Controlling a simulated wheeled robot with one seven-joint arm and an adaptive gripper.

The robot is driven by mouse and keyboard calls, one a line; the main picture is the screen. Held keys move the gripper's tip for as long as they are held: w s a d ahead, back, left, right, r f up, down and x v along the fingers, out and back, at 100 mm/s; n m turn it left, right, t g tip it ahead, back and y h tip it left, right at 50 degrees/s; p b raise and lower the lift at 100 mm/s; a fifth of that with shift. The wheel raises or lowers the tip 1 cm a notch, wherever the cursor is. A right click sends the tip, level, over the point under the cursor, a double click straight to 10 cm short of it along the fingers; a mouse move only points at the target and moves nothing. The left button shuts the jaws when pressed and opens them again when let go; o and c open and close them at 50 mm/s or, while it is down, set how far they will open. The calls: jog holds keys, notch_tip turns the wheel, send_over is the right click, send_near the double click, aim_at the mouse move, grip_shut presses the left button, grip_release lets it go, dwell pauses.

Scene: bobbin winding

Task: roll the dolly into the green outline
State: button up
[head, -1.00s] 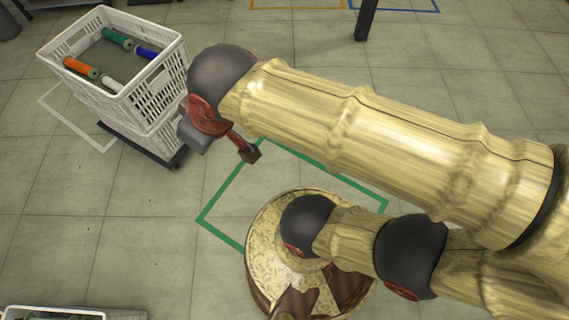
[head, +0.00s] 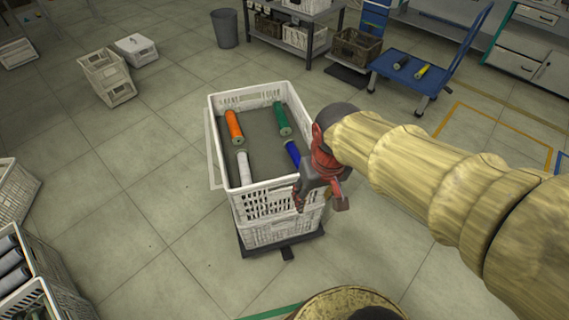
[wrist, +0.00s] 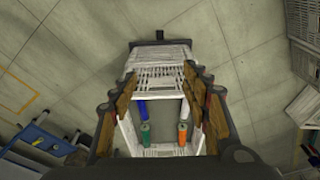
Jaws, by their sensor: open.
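The dolly (head: 287,252) is a low dark platform under two stacked white crates (head: 262,204). The top crate holds orange, white, green and blue bobbins. The green outline (head: 270,312) shows only as a strip at the bottom edge of the head view; the rest is out of frame or hidden by my body. My gripper (head: 320,197) is open and empty, by the crates' near right corner. In the wrist view its fingers (wrist: 160,118) spread to both sides of the white crate (wrist: 157,82), and the dolly's dark edge (wrist: 160,43) shows beyond. I cannot tell whether they touch the crate.
A blue cart (head: 418,75) with two bobbins stands at the back right. A dark bin (head: 225,28) and a shelf table (head: 300,40) are behind. Crates with grey rolls (head: 12,262) stand at the left edge. The floor left of the dolly is clear.

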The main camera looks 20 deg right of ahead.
jog(key=w+f+m+g, duration=0.3)
jog(key=w+f, duration=0.6)
jog(key=w, duration=0.2)
jog(key=m+t+p, duration=0.1)
jog(key=m, duration=1.2)
send_over(283, 178)
notch_tip(283, 178, down, 11)
jog(key=shift+a+r, duration=0.1)
jog(key=shift+m, duration=0.9)
jog(key=shift+f+b, duration=1.8)
jog(key=shift+f, duration=1)
jog(key=shift+f+b, duration=0.4)
jog(key=shift+f, duration=1.3)
jog(key=c, duration=0.3)
